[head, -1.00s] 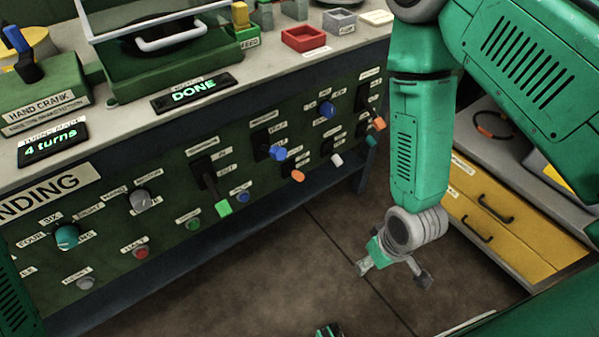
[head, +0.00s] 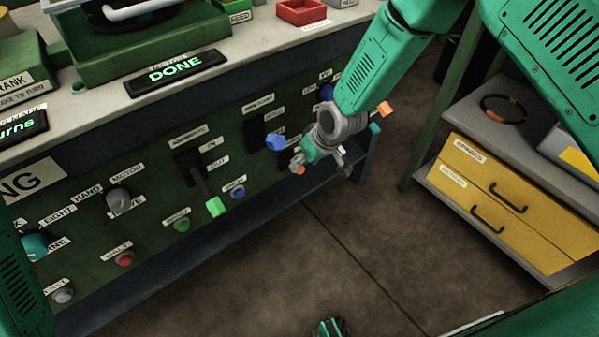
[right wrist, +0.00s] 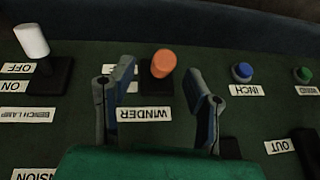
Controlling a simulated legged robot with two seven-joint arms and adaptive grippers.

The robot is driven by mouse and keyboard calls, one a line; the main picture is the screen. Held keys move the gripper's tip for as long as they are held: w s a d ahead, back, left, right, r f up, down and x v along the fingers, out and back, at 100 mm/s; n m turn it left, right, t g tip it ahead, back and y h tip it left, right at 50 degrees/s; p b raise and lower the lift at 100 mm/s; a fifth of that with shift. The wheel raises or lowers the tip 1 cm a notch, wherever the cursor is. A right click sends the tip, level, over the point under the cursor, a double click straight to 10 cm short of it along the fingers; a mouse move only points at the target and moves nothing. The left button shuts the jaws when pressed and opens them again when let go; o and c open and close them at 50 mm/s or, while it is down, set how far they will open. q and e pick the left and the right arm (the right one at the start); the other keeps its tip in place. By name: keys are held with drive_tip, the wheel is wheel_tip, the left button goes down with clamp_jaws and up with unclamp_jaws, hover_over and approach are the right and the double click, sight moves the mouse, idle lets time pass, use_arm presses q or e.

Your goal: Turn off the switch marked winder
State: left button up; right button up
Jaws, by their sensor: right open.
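The winder switch is an orange-tipped lever (right wrist: 163,63) on a dark base on the green panel. Its WINDER label (right wrist: 145,114) appears upside down in the right wrist view. The orange tip lies on the side away from that label, toward the top of that view. My right gripper (right wrist: 159,68) is open, with one finger on each side of the lever in that view and nothing held; contact cannot be told. In the head view my right gripper (head: 318,163) is at the panel and largely hides the switch.
A white-tipped bench lamp switch (right wrist: 31,41) and a blue inch button (right wrist: 242,72) flank the winder switch. In the head view a blue-tipped lever (head: 275,142) and a green-tipped lever (head: 215,206) are to its left. Yellow drawers (head: 510,205) stand right; the floor between is clear.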

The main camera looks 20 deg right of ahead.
drive_tip(key=x, duration=0.2)
drive_tip(key=b+x, duration=0.1)
drive_tip(key=shift+w+a+f, duration=0.1)
drive_tip(key=shift+a+f, duration=0.2)
drive_tip(key=shift+a, duration=0.1)
drive_tip(key=shift+w+f, duration=0.1)
drive_tip(key=shift+f, duration=0.15)
drive_tip(key=shift+d, duration=0.15)
drive_tip(key=shift+c, duration=0.8)
drive_tip(key=c, duration=0.7)
clamp_jaws()
